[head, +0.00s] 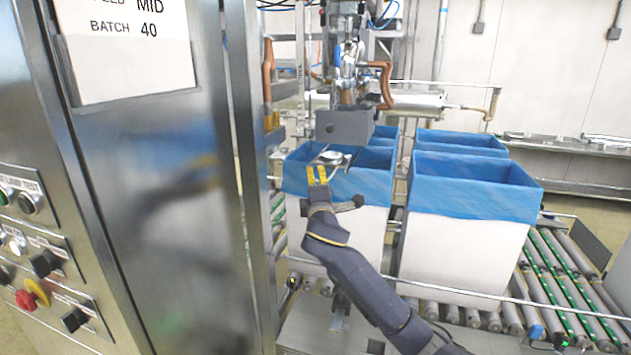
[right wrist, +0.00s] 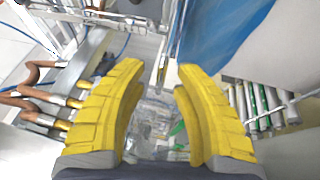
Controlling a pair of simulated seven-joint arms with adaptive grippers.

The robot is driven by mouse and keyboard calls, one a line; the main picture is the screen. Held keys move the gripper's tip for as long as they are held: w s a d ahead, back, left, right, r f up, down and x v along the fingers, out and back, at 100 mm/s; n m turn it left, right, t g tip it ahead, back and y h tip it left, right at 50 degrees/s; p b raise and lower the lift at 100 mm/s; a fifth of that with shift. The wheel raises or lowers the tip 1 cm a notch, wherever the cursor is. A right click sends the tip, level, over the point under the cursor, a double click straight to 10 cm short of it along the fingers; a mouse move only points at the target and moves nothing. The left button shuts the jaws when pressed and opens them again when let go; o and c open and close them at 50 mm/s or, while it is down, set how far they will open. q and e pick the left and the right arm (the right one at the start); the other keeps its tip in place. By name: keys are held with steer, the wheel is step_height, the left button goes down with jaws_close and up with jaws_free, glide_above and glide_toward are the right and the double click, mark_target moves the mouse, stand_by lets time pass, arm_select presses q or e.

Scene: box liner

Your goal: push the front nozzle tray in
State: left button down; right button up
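A small shiny metal tray (head: 333,157) sits below the grey nozzle block (head: 345,127), over the opening of the near left blue-lined box (head: 360,185). I take it to be the front nozzle tray; it is small and partly covered. My right gripper (head: 317,175) has yellow fingers pointing up at the tray's near side, in front of the blue liner. In the right wrist view its fingers (right wrist: 158,78) are apart, with a thin metal edge (right wrist: 162,72) showing between or beyond the tips. I cannot tell whether they touch it. My left gripper is not in view.
A steel cabinet (head: 160,220) with buttons and a "BATCH 40" label fills the left. Another blue-lined box (head: 470,190) stands to the right on a roller conveyor (head: 560,270). Copper pipes (head: 386,85) and a rail surround the nozzle.

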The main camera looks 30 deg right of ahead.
steer(key=shift+c, duration=0.2)
jaws_close()
stand_by(0.6)
